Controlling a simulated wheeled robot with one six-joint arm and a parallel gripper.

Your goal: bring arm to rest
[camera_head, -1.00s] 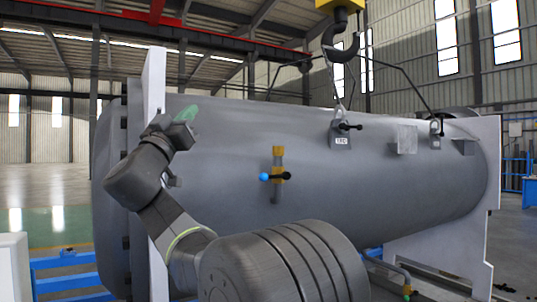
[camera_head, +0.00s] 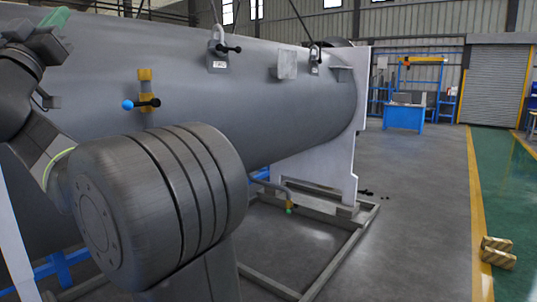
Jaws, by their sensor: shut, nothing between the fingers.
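My arm stands at the left of the head view, in front of the grey flanged shell (camera_head: 290,95). Its large ribbed joint is nearest the camera. My gripper (camera_head: 50,28) is at the upper left, partly seen from the side, with a green piece at its end. It is shut, with nothing seen held in it. It overlaps the shell in the picture; whether it touches cannot be told. A valve (camera_head: 146,92) with a yellow body and blue knob is on the shell wall, right of my gripper.
Lifting shackles (camera_head: 218,50) with chains are on the shell's top. A white end support (camera_head: 335,160) and a floor frame (camera_head: 335,262) stand right of my arm.

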